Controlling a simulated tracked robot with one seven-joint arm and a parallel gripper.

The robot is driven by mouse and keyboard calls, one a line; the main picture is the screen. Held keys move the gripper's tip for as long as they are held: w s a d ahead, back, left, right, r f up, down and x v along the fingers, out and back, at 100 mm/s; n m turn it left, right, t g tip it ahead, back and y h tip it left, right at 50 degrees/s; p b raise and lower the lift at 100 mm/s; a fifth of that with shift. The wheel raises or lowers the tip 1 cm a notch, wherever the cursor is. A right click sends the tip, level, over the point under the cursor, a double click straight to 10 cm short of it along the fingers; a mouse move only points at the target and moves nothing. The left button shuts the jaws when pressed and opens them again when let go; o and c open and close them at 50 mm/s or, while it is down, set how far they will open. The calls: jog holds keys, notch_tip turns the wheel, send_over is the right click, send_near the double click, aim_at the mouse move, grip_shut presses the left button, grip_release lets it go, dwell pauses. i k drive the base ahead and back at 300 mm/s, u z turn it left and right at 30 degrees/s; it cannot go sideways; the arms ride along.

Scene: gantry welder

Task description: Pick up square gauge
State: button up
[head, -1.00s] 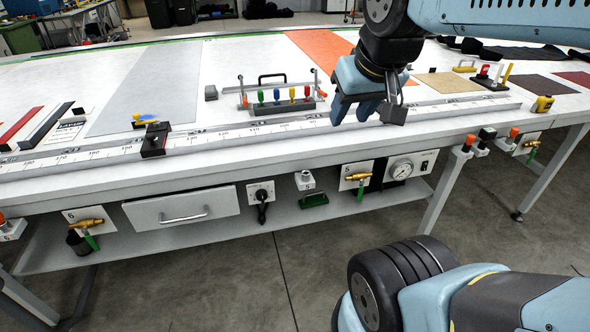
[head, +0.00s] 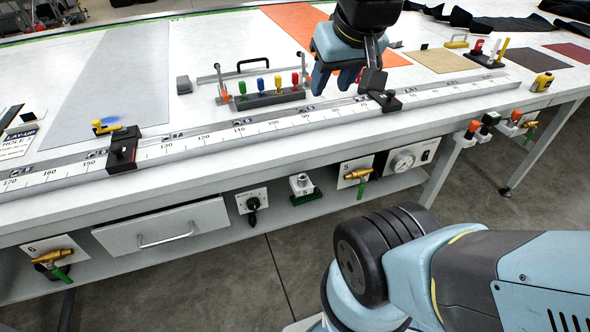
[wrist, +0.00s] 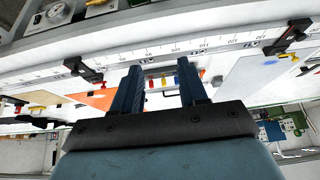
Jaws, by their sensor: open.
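I cannot tell for certain which thing is the square gauge. A small grey block (head: 183,85) lies on the white table left of a rack (head: 262,100) of coloured-handled tools. Black sliding blocks sit on the long ruler at the left (head: 122,150) and right (head: 386,101). My gripper (head: 332,84) is open and empty, just right of the rack in the head view and apparently above the ruler. In the wrist view my two blue fingers (wrist: 159,68) are spread, with the coloured tool handles seen beyond the gap.
The ruler (head: 225,135) runs along the table's front edge. A yellow tape measure (head: 542,82) sits at the right corner. An orange sheet (head: 300,24) and grey sheet (head: 105,85) lie flat. Valves, a drawer (head: 160,225) and a gauge panel (head: 408,160) are below the tabletop.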

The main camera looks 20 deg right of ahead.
aim_at(489, 119)
jog(key=u, duration=1.2)
jog(key=i, duration=0.1)
jog(key=z, duration=2.9)
jog(key=k, duration=0.75)
jog(key=z, duration=0.25)
jog(key=i, duration=0.75)
jog(key=u, duration=0.1)
